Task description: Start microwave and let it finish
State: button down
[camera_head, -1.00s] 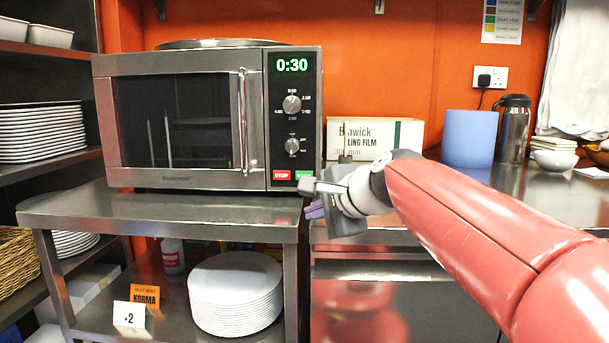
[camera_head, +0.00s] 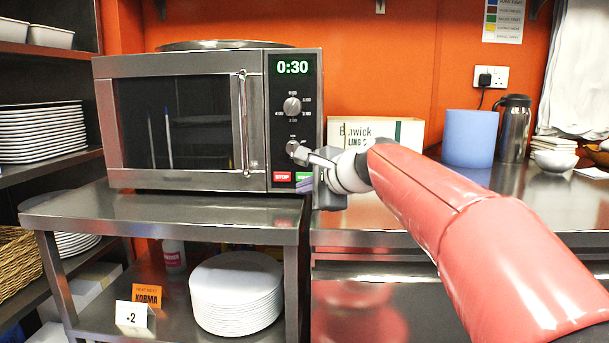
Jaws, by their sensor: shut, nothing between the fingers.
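The microwave (camera_head: 185,120) stands on a steel table with its door shut. Its display (camera_head: 292,67) reads 0:30 in green. Two round knobs sit below the display; the upper knob (camera_head: 292,105) is clear, and the lower one is partly covered by my gripper. The red STOP button (camera_head: 282,177) and part of the green button (camera_head: 304,176) beside it show at the panel's bottom. My gripper (camera_head: 298,157) is shut and empty, its tips in front of the panel between the lower knob and the buttons. I cannot tell whether it touches the panel.
A cling film box (camera_head: 385,131), a blue container (camera_head: 470,138) and a steel flask (camera_head: 513,128) stand on the counter to the right. White plates (camera_head: 236,290) are stacked on the shelf below. The table edge (camera_head: 165,229) in front of the microwave is bare.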

jog(key=shift+w+d+p, duration=0.1)
jog(key=shift+w+p, duration=0.7)
jog(key=shift+w, duration=1.45)
jog(key=shift+w, duration=0.15)
jog(key=shift+w, duration=0.3)
